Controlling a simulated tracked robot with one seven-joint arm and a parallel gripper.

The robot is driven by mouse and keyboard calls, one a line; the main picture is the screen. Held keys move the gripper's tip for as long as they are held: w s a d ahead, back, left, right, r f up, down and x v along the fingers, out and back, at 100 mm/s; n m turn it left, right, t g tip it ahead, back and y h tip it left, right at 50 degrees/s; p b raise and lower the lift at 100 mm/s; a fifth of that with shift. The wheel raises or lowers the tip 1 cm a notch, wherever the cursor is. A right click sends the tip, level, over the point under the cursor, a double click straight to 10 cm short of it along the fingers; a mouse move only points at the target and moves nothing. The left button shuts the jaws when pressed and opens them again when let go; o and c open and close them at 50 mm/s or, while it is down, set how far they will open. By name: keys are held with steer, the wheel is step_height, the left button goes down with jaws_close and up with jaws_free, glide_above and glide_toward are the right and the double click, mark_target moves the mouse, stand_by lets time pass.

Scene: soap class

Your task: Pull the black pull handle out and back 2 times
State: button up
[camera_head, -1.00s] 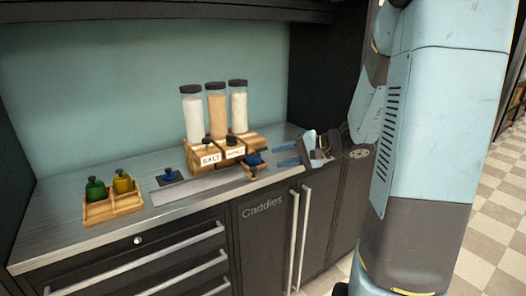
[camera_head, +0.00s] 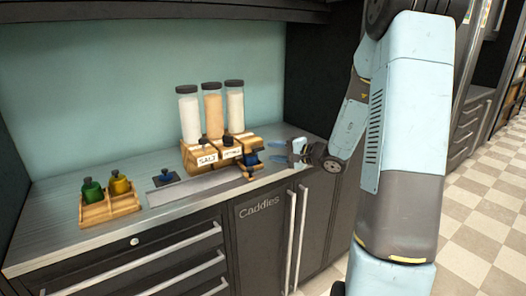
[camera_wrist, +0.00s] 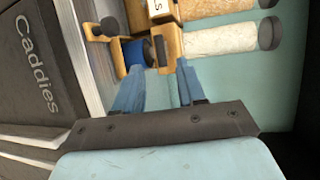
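A wooden dispenser (camera_head: 192,164) with several clear jars stands on the counter. Small black knobs show on its front, one at the middle (camera_head: 228,141). At its right end, a wooden part (camera_head: 245,170) sits below a blue piece (camera_head: 249,158). In the wrist view, a black knob (camera_wrist: 109,26) stands on a wooden arm beside the blue piece (camera_wrist: 134,53); I cannot tell which black part is the pull handle. My gripper (camera_head: 274,152) is open and empty, just right of the dispenser. Its blue fingers (camera_wrist: 159,72) point at the dispenser's end, apparently apart from it.
A wooden caddy (camera_head: 108,208) with green and yellow bottles stands at the left of the counter. A small blue bottle (camera_head: 166,176) stands between it and the dispenser. Drawers and a cabinet marked Caddies (camera_head: 258,208) are below. A shelf (camera_head: 150,12) hangs above.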

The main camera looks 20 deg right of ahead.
mark_target(254, 147)
steer(key=shift+x, duration=2.95)
steer(key=shift+c, duration=0.4)
